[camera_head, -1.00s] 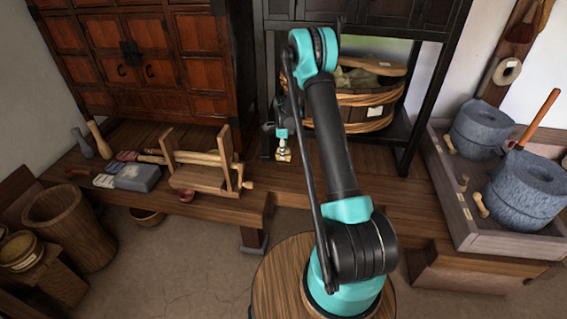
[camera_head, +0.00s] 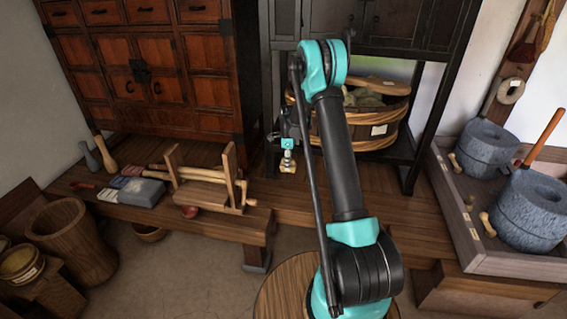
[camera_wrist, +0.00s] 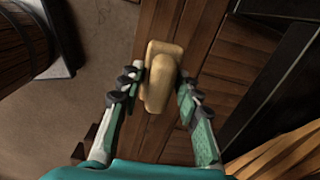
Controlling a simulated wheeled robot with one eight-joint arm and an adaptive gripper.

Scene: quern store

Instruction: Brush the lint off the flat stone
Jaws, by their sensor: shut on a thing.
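The flat stone is a grey block (camera_head: 140,191) lying on the low wooden platform at the left. No lint can be made out on it at this size. My gripper (camera_head: 288,157) hangs over the platform in the middle, well to the right of the stone. It is shut on a pale wooden piece (camera_head: 288,168), likely a brush. In the wrist view my gripper (camera_wrist: 158,90) has one finger on each side of this wooden piece (camera_wrist: 160,75), which has a narrower part over a wider block. Its underside and any bristles are hidden.
A wooden frame stand (camera_head: 205,190) stands between stone and gripper. A banded tub (camera_head: 355,125) sits behind my arm. Grey querns (camera_head: 530,210) sit in a tray at right.

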